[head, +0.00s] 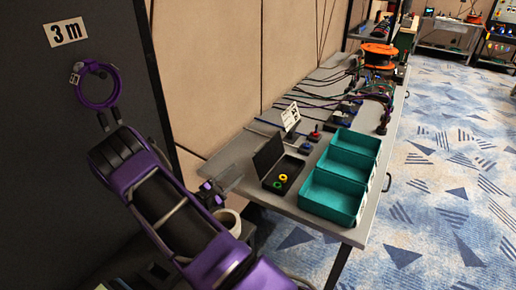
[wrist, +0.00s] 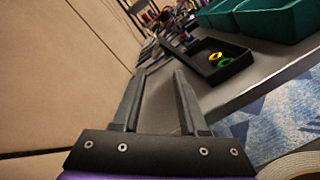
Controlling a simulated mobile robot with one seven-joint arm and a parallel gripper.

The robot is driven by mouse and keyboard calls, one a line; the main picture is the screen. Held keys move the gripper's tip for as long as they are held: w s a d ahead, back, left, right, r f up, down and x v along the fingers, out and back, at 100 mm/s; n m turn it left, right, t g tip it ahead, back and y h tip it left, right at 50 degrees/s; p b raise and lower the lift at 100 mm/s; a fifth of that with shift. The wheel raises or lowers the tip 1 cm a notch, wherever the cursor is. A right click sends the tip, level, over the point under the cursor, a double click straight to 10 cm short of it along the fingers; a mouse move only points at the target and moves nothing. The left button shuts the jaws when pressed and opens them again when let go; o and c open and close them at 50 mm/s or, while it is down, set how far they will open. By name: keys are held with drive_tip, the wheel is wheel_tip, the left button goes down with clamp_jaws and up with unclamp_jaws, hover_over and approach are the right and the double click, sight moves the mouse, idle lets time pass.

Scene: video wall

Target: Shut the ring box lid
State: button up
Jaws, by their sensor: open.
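The black ring box (head: 285,172) stands on the near end of the grey table, with its lid (head: 268,153) raised on the left side. A yellow ring (head: 282,177) and a green ring (head: 277,185) lie inside. In the wrist view the open box (wrist: 235,50) is at upper right, beyond my fingers, with its lid (wrist: 180,55) tilted up toward the left. My gripper (head: 236,178) is left of the box, at the table's near left corner, apart from the lid. In the wrist view my gripper (wrist: 160,75) is open, with nothing between the fingers.
Teal bins (head: 332,195) stand just right of the box. A small white sign (head: 291,116), cables and an orange spool (head: 378,55) lie farther along the table (head: 235,160). A beige panelled wall (head: 225,70) runs along the left. Patterned carpet (head: 430,200) is clear at right.

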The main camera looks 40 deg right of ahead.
sight(256, 150)
drive_tip(key=shift+n+t+y, duration=0.4)
drive_tip(key=shift+n+t, duration=0.2)
drive_tip(key=shift+n, duration=0.1)
drive_tip(key=x, duration=1)
drive_tip(key=w+x, duration=0.1)
drive_tip(key=x, duration=0.5)
drive_tip(key=shift+a+f, duration=0.2)
drive_tip(key=shift+f, duration=0.1)
clamp_jaws()
drive_tip(key=shift+r, duration=0.1)
